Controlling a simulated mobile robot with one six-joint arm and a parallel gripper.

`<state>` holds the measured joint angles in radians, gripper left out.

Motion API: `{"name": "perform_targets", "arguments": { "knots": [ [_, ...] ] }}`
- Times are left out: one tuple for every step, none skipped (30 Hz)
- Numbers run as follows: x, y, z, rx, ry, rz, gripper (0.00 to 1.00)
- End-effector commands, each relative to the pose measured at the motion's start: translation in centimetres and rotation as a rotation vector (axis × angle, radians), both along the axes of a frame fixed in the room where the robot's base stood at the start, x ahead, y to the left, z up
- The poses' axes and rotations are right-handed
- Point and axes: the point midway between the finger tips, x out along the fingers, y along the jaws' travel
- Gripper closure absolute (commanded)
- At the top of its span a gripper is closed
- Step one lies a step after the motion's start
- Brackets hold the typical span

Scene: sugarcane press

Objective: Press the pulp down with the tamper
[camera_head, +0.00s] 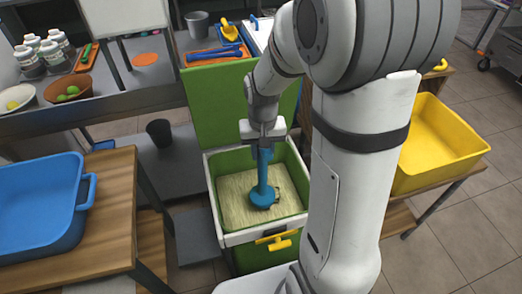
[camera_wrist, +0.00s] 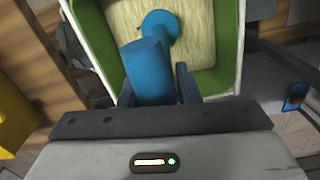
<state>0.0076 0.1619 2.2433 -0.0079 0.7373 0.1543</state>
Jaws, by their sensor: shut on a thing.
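The tamper (camera_head: 264,185) is blue, with a thick handle and a round flat foot. My gripper (camera_head: 263,142) is shut on the upper handle and holds the tamper upright, foot down. The pale, fibrous pulp (camera_head: 235,205) fills the floor of a green bin with a white rim (camera_head: 222,238). The foot is at the pulp's surface inside the bin; I cannot tell how hard it presses. In the wrist view the tamper's handle (camera_wrist: 147,70) sits between my two dark fingers (camera_wrist: 155,88), with the pulp (camera_wrist: 195,30) beyond it.
A blue tub (camera_head: 40,215) stands on a wooden table at the left. A yellow tub (camera_head: 440,145) stands on a bench at the right. A green panel (camera_head: 225,100) rises behind the bin. A yellow handle (camera_head: 278,242) is on the bin's front. A dark bucket (camera_head: 160,133) stands behind left.

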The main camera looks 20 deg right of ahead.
Motion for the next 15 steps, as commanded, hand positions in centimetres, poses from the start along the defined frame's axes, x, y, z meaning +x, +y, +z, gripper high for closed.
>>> {"name": "perform_targets", "arguments": {
  "knots": [
    [0.0, 0.0, -0.2, 0.000, 0.000, 0.000, 0.97],
    [0.0, 0.0, -0.3, 0.000, -0.001, 0.000, 0.97],
    [0.0, 0.0, -0.4, 0.000, 0.000, 0.000, 0.97],
    [0.0, 0.0, -0.5, 0.000, 0.000, 0.000, 0.97],
    [0.0, 0.0, -0.5, 0.000, -0.001, 0.000, 0.97],
    [0.0, 0.0, -0.6, 0.000, -0.001, 0.000, 0.97],
    [0.0, 0.0, -0.7, 0.000, -0.001, 0.000, 0.97],
    [0.0, 0.0, -0.8, 0.000, -0.001, 0.000, 0.97],
    [0.0, 0.0, -0.9, 0.000, -0.001, 0.000, 0.97],
    [0.0, 0.0, -1.0, 0.000, -0.001, 0.000, 0.97],
    [0.0, 0.0, -1.0, 0.000, -0.001, 0.000, 0.97],
    [0.0, 0.0, -1.1, 0.000, -0.001, 0.000, 0.97],
    [0.0, 0.0, -1.2, 0.000, -0.001, 0.000, 0.97],
    [0.0, 0.0, -1.3, 0.000, -0.001, 0.000, 0.97],
    [0.0, 0.0, -1.4, 0.000, -0.001, 0.001, 0.97]
  ]
}}
